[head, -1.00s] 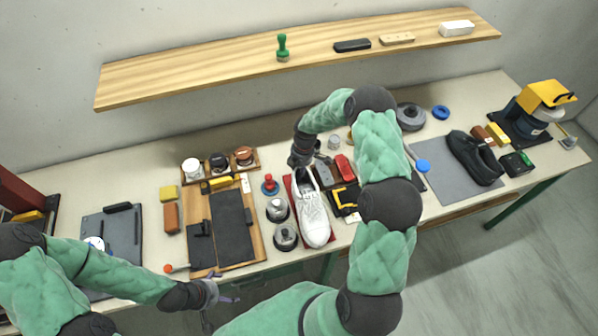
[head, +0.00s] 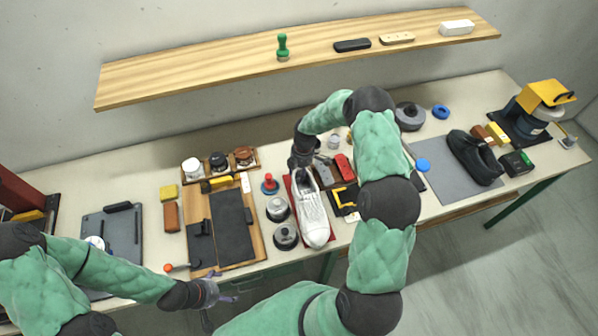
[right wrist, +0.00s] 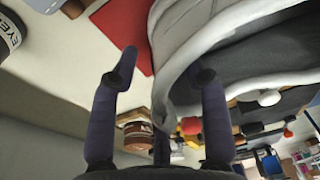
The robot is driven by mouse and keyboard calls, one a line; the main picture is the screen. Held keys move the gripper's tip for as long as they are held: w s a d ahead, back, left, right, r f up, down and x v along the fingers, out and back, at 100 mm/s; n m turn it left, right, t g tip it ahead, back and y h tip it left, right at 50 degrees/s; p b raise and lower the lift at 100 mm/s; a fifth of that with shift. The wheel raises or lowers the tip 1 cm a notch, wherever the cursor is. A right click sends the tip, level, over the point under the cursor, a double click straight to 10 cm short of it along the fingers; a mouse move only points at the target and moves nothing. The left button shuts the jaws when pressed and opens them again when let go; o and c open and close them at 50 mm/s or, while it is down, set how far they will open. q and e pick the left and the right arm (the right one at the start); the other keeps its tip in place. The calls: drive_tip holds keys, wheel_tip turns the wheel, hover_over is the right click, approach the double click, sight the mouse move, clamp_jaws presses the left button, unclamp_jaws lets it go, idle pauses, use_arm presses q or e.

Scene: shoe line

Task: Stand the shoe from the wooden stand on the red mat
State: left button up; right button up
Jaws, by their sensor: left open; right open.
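A white shoe (head: 313,213) rests on the red mat (head: 291,204), its toe toward the table's front edge. In the right wrist view the shoe (right wrist: 190,45) fills the upper right, with a corner of the red mat (right wrist: 123,38) beside it. My right gripper (head: 300,165) is open at the shoe's heel end. In the right wrist view its fingers (right wrist: 165,75) are spread, one overlapping the shoe's collar and the other clear of it. Whether it touches is unclear. My left gripper (head: 220,292) is open and empty near the front edge. A wooden board (head: 258,243) bears dark pads and no shoe.
Round metal tins (head: 285,236) and a red-knobbed tool (head: 270,185) stand close left of the mat. A red brush (head: 345,163) and a black-yellow item (head: 346,197) lie right of it. A dark shoe (head: 472,158) lies on a grey mat (head: 440,180) further right.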

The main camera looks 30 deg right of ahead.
wheel_tip(320, 180, up, 12)
drive_tip(key=d, duration=0.1)
drive_tip(key=shift+d+b, duration=0.2)
drive_tip(key=shift+b, duration=0.2)
idle(0.3)
